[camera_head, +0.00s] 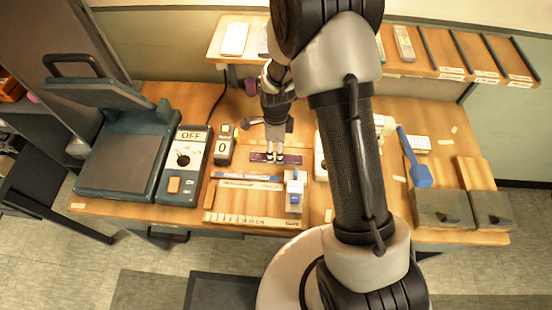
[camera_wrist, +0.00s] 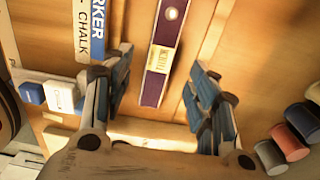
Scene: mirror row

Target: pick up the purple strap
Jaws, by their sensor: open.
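The purple strap (camera_head: 293,159) lies flat on the wooden bench, towards its back middle. In the wrist view the strap (camera_wrist: 151,91) runs up and slightly right, with a pale printed label across it and a round light stud near the top. My gripper (camera_head: 274,157) points down over the strap and partly covers its middle in the head view. In the wrist view my gripper (camera_wrist: 160,68) is open, with its fingers on either side of the strap's near end. The strap looks clear of both fingers; the height gap is hard to judge.
A blue-and-white labelled strip (camera_wrist: 98,28) lies left of the strap. A white-and-blue block (camera_head: 294,190) stands in front. A control box (camera_head: 184,160) and dark press (camera_head: 115,150) stand left. A blue brush (camera_head: 418,173) lies right. Coloured cylinders (camera_wrist: 290,142) sit lower right in the wrist view.

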